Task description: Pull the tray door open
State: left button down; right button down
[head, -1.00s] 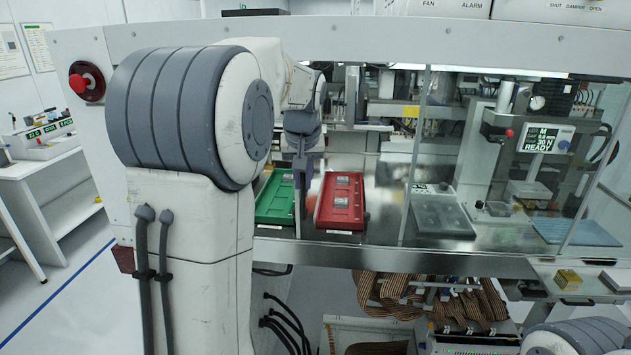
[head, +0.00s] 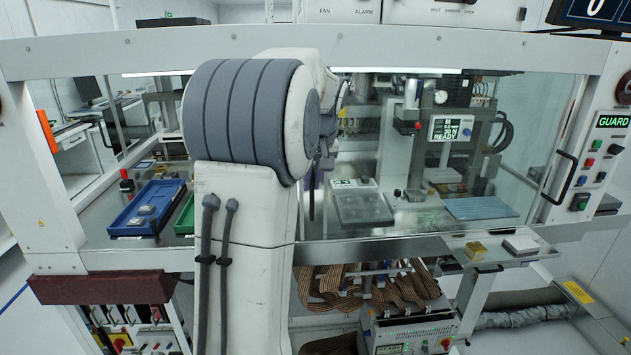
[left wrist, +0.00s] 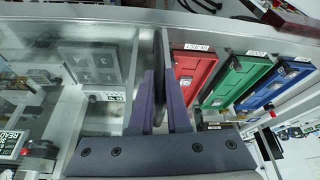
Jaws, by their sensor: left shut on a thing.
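The tray door, a clear panel with a pale metal upright edge (head: 326,205), stands in the front of the handler, just left of the grey socket plate. In the left wrist view the upright edge (left wrist: 133,80) runs beside the purple fingers. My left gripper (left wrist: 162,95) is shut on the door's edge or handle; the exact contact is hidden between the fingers. In the head view my left gripper (head: 314,185) is mostly hidden behind my own arm. My right gripper is not in view.
A red tray (left wrist: 192,75), a green tray (left wrist: 235,82) and a blue tray (head: 135,222) lie on the deck left of the door in the head view. A socket plate (head: 362,207) and a press with a READY display (head: 451,128) stand behind the glass.

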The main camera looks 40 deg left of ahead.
pick_arm(q)
jog(key=shift+w+r, duration=0.1)
jog(key=c, duration=0.9)
grip_release()
jog(key=b+v, duration=0.1)
jog(key=v, duration=0.9)
jog(key=shift+d+r+b, duration=0.15)
jog(key=shift+b, duration=0.2)
jog(key=s+d+f+m+h+b, duration=0.2)
jog(key=d+f+m, duration=0.2)
jog(key=d+f, duration=0.55)
jog(key=s+d+f+m+h+b, duration=0.1)
jog(key=d+f+m, duration=0.35)
jog(key=d, duration=0.95)
jog(key=s+d+f+m+b, duration=0.1)
jog(key=s+d+f+m, duration=0.2)
jog(key=s, duration=0.4)
jog(key=s+d+f+m+g+h+b, duration=0.1)
jog(key=s+d+f+m, duration=0.2)
jog(key=s+d+f, duration=0.2)
jog(key=s+d+f+m+g+b, duration=0.1)
jog(key=s+d+f+m, duration=0.2)
jog(key=s+f, duration=0.5)
jog(key=shift+s+d+f+m+h, duration=0.15)
jog(key=shift+s+d+m, duration=0.1)
jog(key=shift+s, duration=0.15)
jog(key=shift+s+d+f+m+h, duration=0.15)
jog(key=shift+s+f+m, duration=0.05)
jog(key=shift+s, duration=0.2)
